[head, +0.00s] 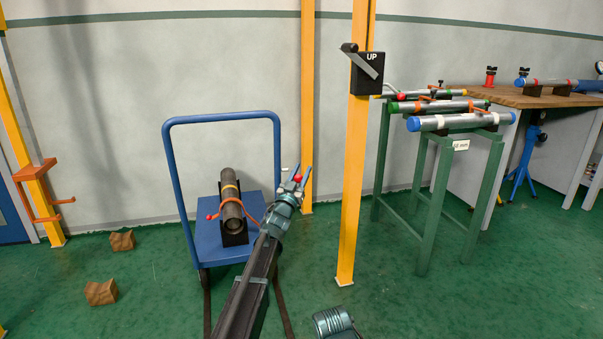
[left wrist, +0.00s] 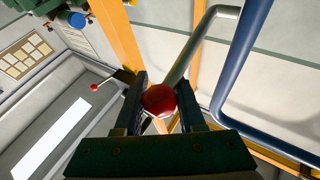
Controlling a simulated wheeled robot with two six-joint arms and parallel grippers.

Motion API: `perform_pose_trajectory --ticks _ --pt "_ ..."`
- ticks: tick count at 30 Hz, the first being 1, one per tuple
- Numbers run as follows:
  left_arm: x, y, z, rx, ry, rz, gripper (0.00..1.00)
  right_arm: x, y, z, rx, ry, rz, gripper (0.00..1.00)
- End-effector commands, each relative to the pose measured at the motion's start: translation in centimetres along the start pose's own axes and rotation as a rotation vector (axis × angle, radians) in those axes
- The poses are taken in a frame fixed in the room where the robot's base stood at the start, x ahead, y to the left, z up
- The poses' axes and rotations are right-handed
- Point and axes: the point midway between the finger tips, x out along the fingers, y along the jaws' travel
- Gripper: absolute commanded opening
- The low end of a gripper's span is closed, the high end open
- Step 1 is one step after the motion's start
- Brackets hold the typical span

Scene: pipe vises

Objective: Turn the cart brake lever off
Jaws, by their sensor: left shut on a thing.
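The blue cart (head: 222,242) stands on the green floor with its tall handle (head: 224,119) at the back. My left gripper (head: 298,177) is at the cart's right side. It is shut on the red ball knob (head: 297,179) of the brake lever. In the left wrist view the red knob (left wrist: 160,100) sits between the two fingers of my left gripper (left wrist: 163,100). The lever's grey bent rod (left wrist: 188,58) runs up and right from behind the knob. The lever's base is hidden in the head view. My right gripper's fingers are not visible.
A dark pipe (head: 230,200) is strapped on the cart. A yellow post (head: 354,190) with a black "UP" lever box (head: 368,73) stands right of my left arm. Green stands (head: 435,205) hold several pipes at right. Brown blocks (head: 101,292) lie on the floor at left.

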Motion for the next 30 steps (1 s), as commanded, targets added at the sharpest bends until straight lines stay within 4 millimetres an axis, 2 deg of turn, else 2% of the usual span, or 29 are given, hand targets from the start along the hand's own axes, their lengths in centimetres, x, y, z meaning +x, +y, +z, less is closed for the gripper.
perform_pose_trajectory --ticks 5,18,24,30 --pt "0.2 0.0 -0.4 -0.01 -0.013 -0.001 0.0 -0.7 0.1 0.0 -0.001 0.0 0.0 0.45" --pt "2.3 -0.8 -2.6 -0.136 -0.208 -0.037 0.0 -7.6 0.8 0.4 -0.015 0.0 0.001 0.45" --pt "2.8 -1.0 -2.7 -0.176 -0.272 -0.048 0.0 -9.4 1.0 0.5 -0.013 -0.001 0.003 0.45" --pt "3.0 -1.3 -2.7 -0.2 -0.303 -0.06 0.0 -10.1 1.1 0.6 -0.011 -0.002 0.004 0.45"
